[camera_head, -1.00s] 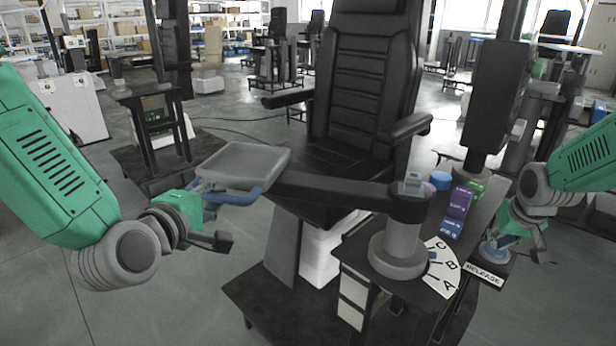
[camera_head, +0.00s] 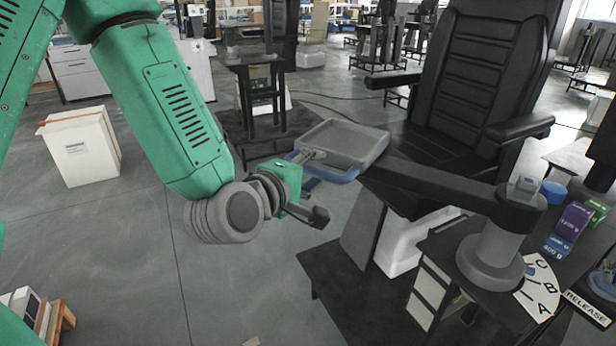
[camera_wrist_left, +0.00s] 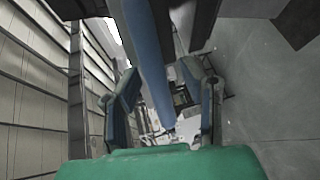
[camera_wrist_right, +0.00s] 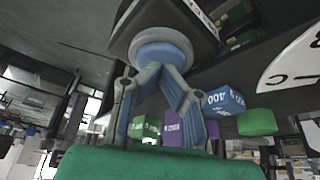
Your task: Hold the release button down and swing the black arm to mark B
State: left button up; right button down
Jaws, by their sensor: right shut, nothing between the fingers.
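The black arm (camera_head: 440,183) runs left from a grey pivot post (camera_head: 492,255) to a grey tray (camera_head: 345,143) with a blue rim. A white dial (camera_head: 540,290) marked C, B and A lies at the post's foot; a small blue mark sits near C. My left gripper (camera_head: 308,172) is at the tray's near left corner. In the left wrist view its fingers (camera_wrist_left: 163,105) stand apart on either side of a blue bar, with gaps visible. The RELEASE label (camera_head: 587,307) is beside the dial.
A black chair (camera_head: 480,110) stands behind the black arm. Purple (camera_head: 572,222) and blue (camera_head: 553,192) items sit on the stand beside the post. A white box (camera_head: 80,148) is on the floor at left. Open floor lies in front of the tray.

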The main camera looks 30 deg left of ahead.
aim_at(308, 133)
pick_arm(q)
jog(key=w+m+h, duration=0.2)
jog(key=w, duration=0.4)
jog(key=w+m+g+h, duration=0.1)
jog(key=w+m+h, duration=0.1)
jog(key=w, duration=0.4)
jog(key=w+a+m+g+h, duration=0.1)
jog(key=w+m+h, duration=0.1)
jog(key=w, duration=0.4)
jog(key=shift+a+h, duration=0.1)
jog(key=shift+h, duration=0.8)
jog(key=v, duration=1.2)
jog(key=shift+s+r, duration=0.15)
jog(key=shift+r, duration=0.05)
jog(key=s+d+f+m+g+y, duration=0.2)
jog(key=s+f, duration=0.2)
jog(key=f, duration=0.6)
jog(key=s+d+f+m+g+y, duration=0.2)
jog(key=s+d+f+g, duration=0.15)
jog(key=f, duration=0.65)
jog(key=s+f+m+g+y, duration=0.2)
jog(key=s+f+m+g, duration=0.2)
jog(key=s+f, duration=0.9)
jog(key=shift+s+d+f+m, duration=0.3)
jog(key=shift+s+d+m, duration=0.15)
jog(key=shift+s, duration=1.15)
